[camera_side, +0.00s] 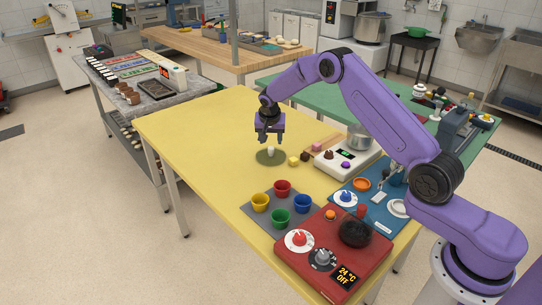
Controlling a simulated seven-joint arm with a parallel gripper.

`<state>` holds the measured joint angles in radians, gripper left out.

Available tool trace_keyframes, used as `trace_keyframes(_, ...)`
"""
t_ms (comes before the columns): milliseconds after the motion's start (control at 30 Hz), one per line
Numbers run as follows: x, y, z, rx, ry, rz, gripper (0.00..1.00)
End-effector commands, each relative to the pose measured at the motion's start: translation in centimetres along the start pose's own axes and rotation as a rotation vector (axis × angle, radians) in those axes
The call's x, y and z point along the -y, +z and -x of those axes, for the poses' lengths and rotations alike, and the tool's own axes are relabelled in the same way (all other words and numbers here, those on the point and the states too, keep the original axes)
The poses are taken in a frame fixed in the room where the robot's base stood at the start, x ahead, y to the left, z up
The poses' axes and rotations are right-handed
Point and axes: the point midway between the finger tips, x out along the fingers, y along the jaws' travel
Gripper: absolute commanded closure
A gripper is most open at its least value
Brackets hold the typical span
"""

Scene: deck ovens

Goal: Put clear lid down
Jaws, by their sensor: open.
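The clear lid (263,158) is a see-through round disc with a pale knob (271,151). It appears to lie flat on the yellow table (190,125), left of the middle of the picture. My gripper (270,141) points down just above the knob, with its fingers open and apart. The lid looks free of the fingers, though the small gap at the knob is hard to judge. A silver pot (359,138) stands to the right, on a white device with a green display.
Small yellow, dark and pink items lie right of the lid. Several coloured cups stand on a grey mat (263,224) at the front. A red panel (335,265) with knobs and a blue board (377,215) fill the right front. The table's left part is clear.

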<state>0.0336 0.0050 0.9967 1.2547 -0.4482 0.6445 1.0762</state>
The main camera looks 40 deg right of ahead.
Motion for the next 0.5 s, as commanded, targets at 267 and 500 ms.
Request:
trace_keyframes(267,0.0,0.1,-2.3,0.002,0.001,0.001,0.46)
trace_keyframes(500,0.0,0.1,-5.0,0.0,0.0,0.001,0.46)
